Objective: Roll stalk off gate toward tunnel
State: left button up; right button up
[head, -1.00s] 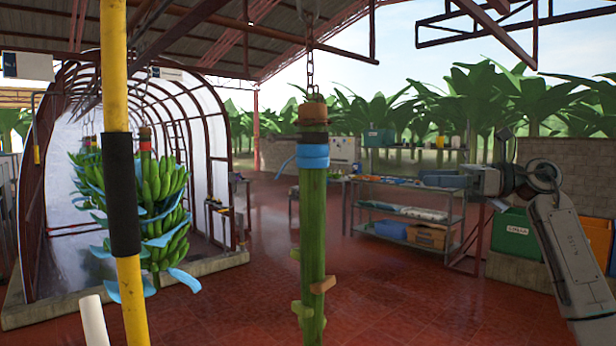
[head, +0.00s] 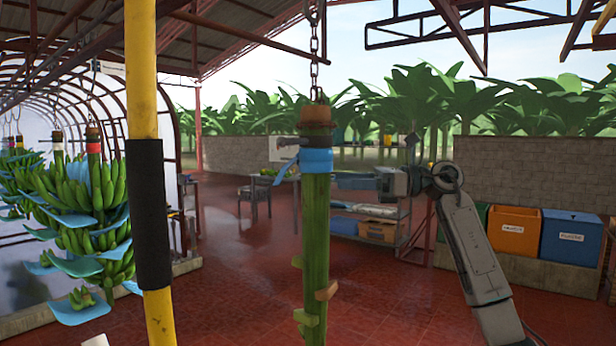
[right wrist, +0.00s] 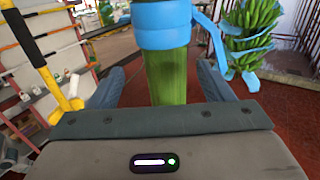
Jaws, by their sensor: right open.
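A bare green stalk (head: 315,230) with a brown top and a blue band (head: 316,160) hangs upright from a chain (head: 315,45) in the middle of the head view. My right gripper (right wrist: 160,88) is open; in the right wrist view the stalk (right wrist: 166,75) stands between its spread fingers, just below the blue band (right wrist: 163,25). In the head view my right arm reaches in from the right to the stalk's upper part. I cannot tell whether the fingers touch it. The arched tunnel (head: 80,80) is at the left. My left gripper is not in view.
A yellow pole with a black sleeve (head: 150,210) stands close in front, left of the stalk. Banana bunches (head: 95,205) hang beyond it by the tunnel. A shelf (head: 375,225) and orange (head: 515,232) and blue bins (head: 568,240) stand behind. Red floor (head: 240,290) between is clear.

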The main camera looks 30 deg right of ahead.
aim_at(312, 181)
jog(key=p+x, duration=0.2)
jog(key=x, duration=0.6)
jog(key=shift+p, duration=0.35)
jog(key=shift+d, duration=0.1)
